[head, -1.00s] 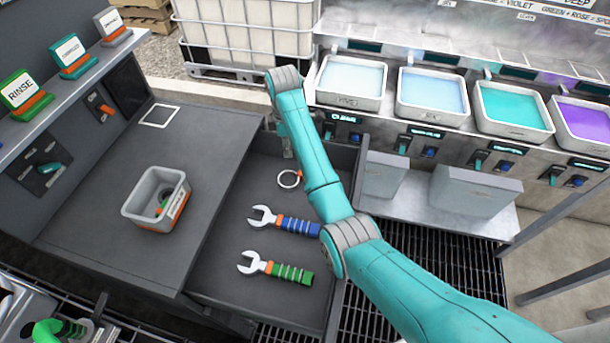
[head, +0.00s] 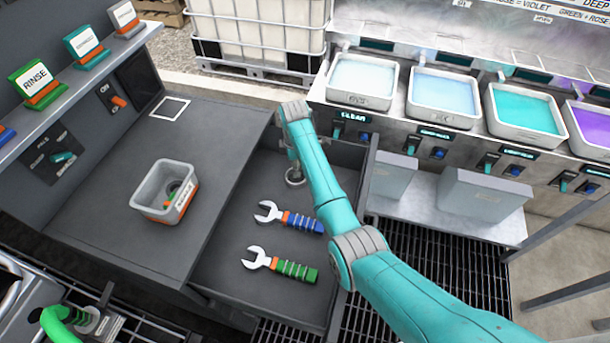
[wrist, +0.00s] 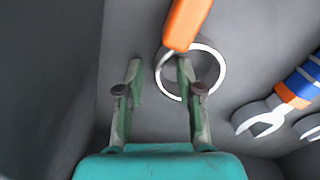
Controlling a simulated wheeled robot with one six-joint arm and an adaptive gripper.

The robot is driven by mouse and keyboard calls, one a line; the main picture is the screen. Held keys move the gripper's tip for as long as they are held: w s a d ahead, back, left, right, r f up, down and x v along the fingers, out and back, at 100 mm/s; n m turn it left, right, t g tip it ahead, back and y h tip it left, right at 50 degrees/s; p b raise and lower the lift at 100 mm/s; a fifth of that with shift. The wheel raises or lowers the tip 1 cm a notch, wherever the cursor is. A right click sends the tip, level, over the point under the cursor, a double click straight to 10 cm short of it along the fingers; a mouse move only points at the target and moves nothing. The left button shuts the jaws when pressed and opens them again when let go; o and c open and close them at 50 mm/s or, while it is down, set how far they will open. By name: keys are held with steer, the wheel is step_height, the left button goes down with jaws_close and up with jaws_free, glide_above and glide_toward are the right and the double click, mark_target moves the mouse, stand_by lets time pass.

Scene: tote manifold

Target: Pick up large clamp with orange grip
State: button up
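A tool with an orange grip (wrist: 187,22) and a pale metal ring (wrist: 220,72) at its end lies in the drawer; I take it to be the large clamp. In the head view only its ring (head: 295,182) shows, under my gripper (head: 291,164), and my arm hides the grip. In the wrist view my gripper (wrist: 158,66) is open, with nothing between its fingers. The right finger overlaps the ring's left side in the picture, and the orange grip is just beyond that fingertip. I cannot tell whether they touch.
A blue-handled wrench (head: 290,219) and a green-handled wrench (head: 282,264) lie nearer in the same drawer (head: 225,262). The drawer's side wall is close to my arm. A grey bin (head: 150,200) stands on the counter to the left.

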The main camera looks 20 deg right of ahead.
steer(key=shift+f, duration=0.1)
jaws_close()
